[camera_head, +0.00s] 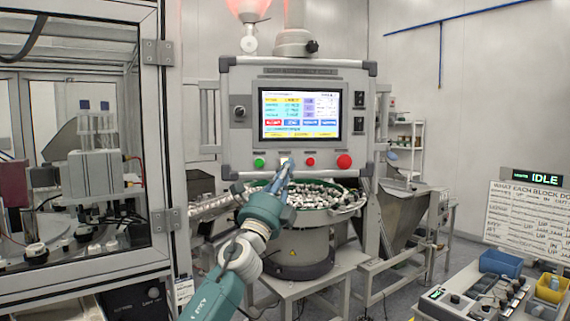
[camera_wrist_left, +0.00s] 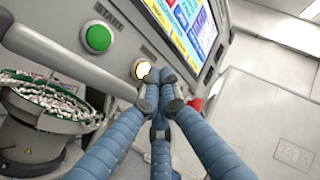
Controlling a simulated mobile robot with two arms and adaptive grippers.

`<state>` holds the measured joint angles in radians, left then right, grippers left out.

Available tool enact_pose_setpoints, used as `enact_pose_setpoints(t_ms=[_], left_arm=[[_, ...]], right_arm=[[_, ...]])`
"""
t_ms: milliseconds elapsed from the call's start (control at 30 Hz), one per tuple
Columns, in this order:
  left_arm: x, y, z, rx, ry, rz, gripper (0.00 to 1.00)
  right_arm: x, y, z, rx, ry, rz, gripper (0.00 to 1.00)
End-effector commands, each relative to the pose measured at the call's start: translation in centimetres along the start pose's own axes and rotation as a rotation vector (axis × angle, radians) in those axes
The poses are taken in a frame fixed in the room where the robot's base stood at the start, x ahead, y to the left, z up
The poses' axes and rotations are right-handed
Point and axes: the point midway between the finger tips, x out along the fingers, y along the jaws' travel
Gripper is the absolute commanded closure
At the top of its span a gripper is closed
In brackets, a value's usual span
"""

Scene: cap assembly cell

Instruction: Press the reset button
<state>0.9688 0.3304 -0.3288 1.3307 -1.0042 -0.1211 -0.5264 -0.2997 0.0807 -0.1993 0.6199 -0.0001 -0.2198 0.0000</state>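The control panel (camera_head: 220,120) has a row of buttons under its screen. A lit yellow-white button (camera_head: 284,160) sits second from the left; its label is too small to read. It also shows in the left wrist view (camera_wrist_left: 142,69), right beside the fingertips. My left gripper (camera_head: 286,168) points up at this button from below. In the left wrist view the fingertips (camera_wrist_left: 159,76) are together with nothing between them, overlapping the button's edge. I cannot tell whether they touch it. My right gripper is in neither view.
A green START button (camera_wrist_left: 98,38) is left of the lit one. A small red button (camera_head: 310,161) and a large red button (camera_head: 344,161) are to its right. A grey rail runs below the buttons. A bowl feeder (camera_head: 300,238) with small parts stands beneath the panel.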

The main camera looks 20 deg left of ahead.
Motion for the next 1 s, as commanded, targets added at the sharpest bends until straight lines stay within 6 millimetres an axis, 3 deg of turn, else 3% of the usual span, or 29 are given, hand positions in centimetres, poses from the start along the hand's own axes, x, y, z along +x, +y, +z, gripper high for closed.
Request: enact_pose_setpoints(t_ms=[1000], left_arm=[[0.6, 0.5, 0.3, 0.0, 0.0, 0.0, 1.0]], right_arm=[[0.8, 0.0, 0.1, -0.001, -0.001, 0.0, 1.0]])
